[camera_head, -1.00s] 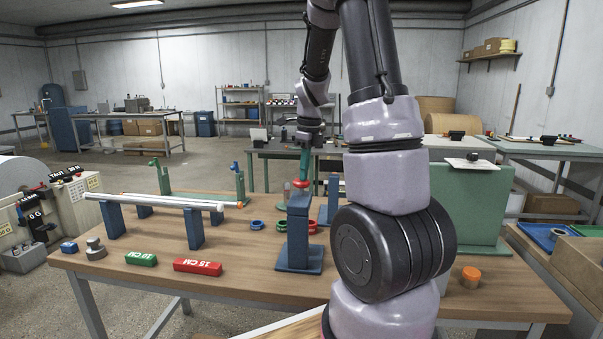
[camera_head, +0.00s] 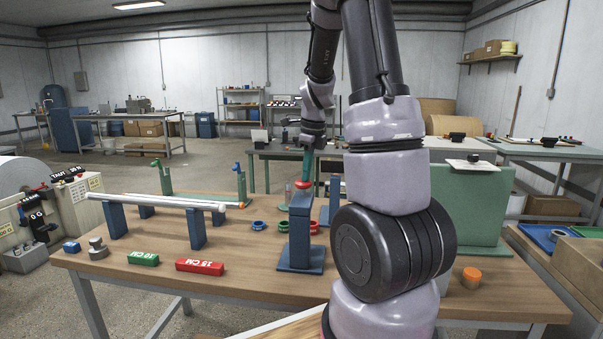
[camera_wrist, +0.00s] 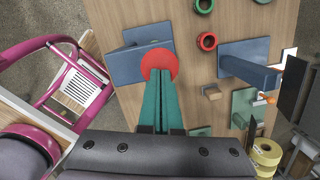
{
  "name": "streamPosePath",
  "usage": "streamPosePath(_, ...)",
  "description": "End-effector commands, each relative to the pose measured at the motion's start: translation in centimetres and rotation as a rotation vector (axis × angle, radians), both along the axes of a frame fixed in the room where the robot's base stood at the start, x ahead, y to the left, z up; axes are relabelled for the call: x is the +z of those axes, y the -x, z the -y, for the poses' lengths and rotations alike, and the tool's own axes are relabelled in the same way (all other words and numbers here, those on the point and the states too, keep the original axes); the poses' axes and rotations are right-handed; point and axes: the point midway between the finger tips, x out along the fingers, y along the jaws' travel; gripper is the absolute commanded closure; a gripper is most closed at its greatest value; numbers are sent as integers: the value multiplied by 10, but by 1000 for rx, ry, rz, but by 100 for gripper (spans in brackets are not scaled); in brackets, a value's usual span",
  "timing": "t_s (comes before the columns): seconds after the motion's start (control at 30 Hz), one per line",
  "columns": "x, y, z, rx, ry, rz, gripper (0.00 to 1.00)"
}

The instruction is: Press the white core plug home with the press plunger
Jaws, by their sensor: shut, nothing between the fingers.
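The press is a blue upright stand (camera_head: 299,235) on the wooden table, with a red round plunger knob (camera_head: 304,185) at its top. In the wrist view the red knob (camera_wrist: 160,58) sits directly at the tips of my gripper. My gripper (camera_head: 306,176) is shut and empty, its green fingers pointing down at the knob; they look to be touching it, but a small gap cannot be ruled out. The fingers (camera_wrist: 161,78) hide part of the knob and stand in the wrist view. The white core plug cannot be made out; the stand or knob may hide it.
Left of the press, a white tube (camera_head: 170,201) lies across blue supports. Green and red rings (camera_head: 258,225) lie beside the stand. A green block (camera_head: 143,258), a red block (camera_head: 200,267) and an orange-topped piece (camera_head: 471,273) are near the front edge. A green panel stands right.

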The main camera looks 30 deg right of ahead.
Motion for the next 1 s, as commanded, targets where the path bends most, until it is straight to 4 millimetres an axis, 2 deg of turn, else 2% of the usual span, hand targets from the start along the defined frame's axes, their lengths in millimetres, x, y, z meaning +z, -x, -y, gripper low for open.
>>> streamPosePath(0.03,-24,26,13,-2,9,-67,100)
streamPosePath(0.33,-22,29,17,-9,8,-70,100)
streamPosePath(0.47,-14,28,16,-8,8,-65,100)
streamPosePath(0.57,2,27,14,-7,8,-57,100)
streamPosePath(0.9,78,21,4,7,6,-14,100)
streamPosePath(1.0,94,19,2,11,6,-5,100)
